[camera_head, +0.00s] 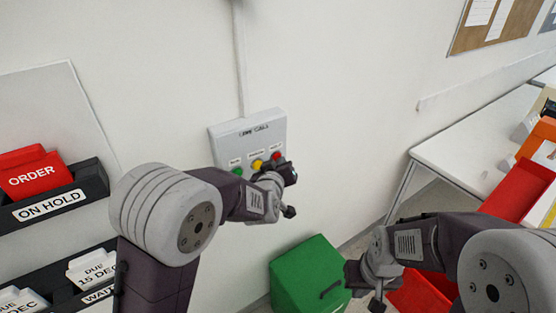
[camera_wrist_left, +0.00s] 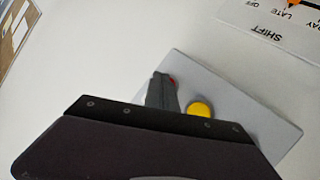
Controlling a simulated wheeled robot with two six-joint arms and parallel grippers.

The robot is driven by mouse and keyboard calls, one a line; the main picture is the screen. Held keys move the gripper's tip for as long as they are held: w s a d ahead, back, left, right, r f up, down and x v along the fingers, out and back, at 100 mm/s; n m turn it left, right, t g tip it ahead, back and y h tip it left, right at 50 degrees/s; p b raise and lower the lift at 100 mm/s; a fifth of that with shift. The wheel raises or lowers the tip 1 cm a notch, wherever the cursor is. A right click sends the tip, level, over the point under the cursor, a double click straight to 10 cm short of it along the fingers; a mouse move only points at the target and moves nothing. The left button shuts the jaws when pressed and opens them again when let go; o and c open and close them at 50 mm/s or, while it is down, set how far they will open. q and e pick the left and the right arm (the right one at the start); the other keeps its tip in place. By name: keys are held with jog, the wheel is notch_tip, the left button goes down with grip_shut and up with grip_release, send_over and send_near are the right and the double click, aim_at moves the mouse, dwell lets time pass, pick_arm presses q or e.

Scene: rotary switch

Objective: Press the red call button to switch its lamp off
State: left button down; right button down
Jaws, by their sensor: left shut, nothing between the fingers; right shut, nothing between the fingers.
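The call panel (camera_head: 222,137) is a grey box on the wall with a green button (camera_head: 236,171), a yellow button (camera_head: 257,164) and the red call button (camera_head: 275,156) in a row. My left gripper (camera_head: 290,174) is shut and empty, right at the red button and partly in front of it. In the left wrist view its fingers (camera_wrist_left: 162,90) hide most of the red button (camera_wrist_left: 173,82), so I cannot tell whether they touch or whether its lamp is lit. The yellow button (camera_wrist_left: 200,109) is beside them. My right gripper (camera_head: 376,303) is shut and empty, low on the right.
A green box (camera_head: 308,272) stands below the panel. Black wall trays (camera_head: 90,180) with cards are at the left. A white table (camera_head: 455,150) with red and orange bins is at the right. A SHIFT dial plate (camera_wrist_left: 265,30) shows in the left wrist view.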

dwell(0.3)
pick_arm(q)
jog(key=shift+s+d, duration=0.2)
jog(key=shift+s, duration=0.1)
jog(key=shift+d, duration=0.1)
jog(key=s+d, duration=0.1)
jog(key=s, duration=0.1)
jog(key=s+d+p, duration=0.1)
jog(key=s+d, duration=0.1)
jog(key=s, duration=0.1)
jog(key=shift+d, duration=0.2)
jog(key=shift+w, duration=0.1)
jog(key=s+a+f+m+g, duration=0.3)
jog(key=s+a+f+g, duration=0.4)
jog(key=s+a+f, duration=0.25)
jog(key=s+a+f+g, duration=0.2)
jog(key=s+a+g, duration=0.1)
jog(key=s, duration=0.4)
jog(key=s+a+f+g+y, duration=0.1)
jog(key=s+a+f+g, duration=0.1)
jog(key=s+a, duration=0.4)
jog(key=shift+s+a+f+m+g+y, duration=0.2)
jog(key=shift+s+f+m+g+y, duration=0.15)
jog(key=shift+s+g, duration=0.25)
